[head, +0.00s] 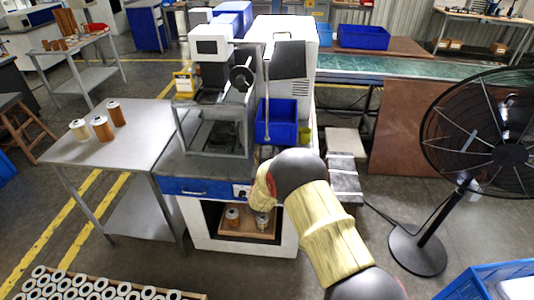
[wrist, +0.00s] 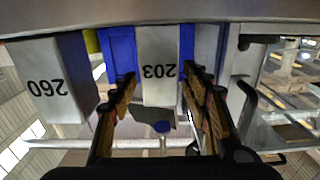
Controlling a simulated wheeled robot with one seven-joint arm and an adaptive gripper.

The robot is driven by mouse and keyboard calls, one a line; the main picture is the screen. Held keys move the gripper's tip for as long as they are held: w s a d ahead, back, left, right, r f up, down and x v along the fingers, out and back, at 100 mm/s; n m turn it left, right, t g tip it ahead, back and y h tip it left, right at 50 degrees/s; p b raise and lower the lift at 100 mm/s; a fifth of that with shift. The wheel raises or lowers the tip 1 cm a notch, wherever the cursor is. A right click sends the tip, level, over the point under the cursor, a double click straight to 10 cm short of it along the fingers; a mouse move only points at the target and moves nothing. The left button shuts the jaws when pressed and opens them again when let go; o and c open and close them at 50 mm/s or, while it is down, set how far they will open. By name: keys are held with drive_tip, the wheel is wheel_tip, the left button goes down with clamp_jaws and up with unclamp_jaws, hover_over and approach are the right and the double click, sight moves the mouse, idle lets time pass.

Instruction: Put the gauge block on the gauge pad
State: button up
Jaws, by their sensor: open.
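In the wrist view, a pale block marked 203 (wrist: 159,62), its number upside down, shows between the two fingers of my gripper (wrist: 160,88). The fingers are open, with a visible gap on each side of this block; I see no contact. A second, wider pale block marked 260 (wrist: 52,82) stands to the left, outside the fingers. I cannot tell from the frames which block is the gauge block. I cannot make out a gauge pad. In the head view my arm hides the gripper and the blocks at the machine's front.
A blue bin (head: 277,121) stands beside the machine (head: 215,80); blue surfaces also show behind the 203 block. A steel table (head: 95,155) at left holds several filter cartridges (head: 101,128). A cabinet shelf below holds two more. A black fan (head: 480,140) stands at right.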

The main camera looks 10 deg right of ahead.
drive_tip(key=p+v, duration=0.2)
drive_tip(key=v, duration=1)
wheel_tip(320, 180, up, 9)
drive_tip(key=w+a+g+y, duration=0.1)
drive_tip(key=g+y, duration=0.1)
drive_tip(key=y, duration=0.1)
drive_tip(key=s+a+r+n+g+y, duration=0.1)
drive_tip(key=s+r+n+g+y, duration=0.15)
drive_tip(key=s+r, duration=0.55)
drive_tip(key=s+d+r+g, duration=0.1)
drive_tip(key=s+d+g, duration=0.1)
drive_tip(key=s, duration=1)
drive_tip(key=s+d+r+g, duration=0.2)
drive_tip(key=s, duration=0.9)
drive_tip(key=s+d+r+n+g, duration=0.1)
drive_tip(key=s+r+g, duration=0.1)
drive_tip(key=s, duration=1)
drive_tip(key=shift+s+d+g, duration=0.35)
drive_tip(key=shift+d+g, duration=0.05)
drive_tip(key=shift+g, duration=0.15)
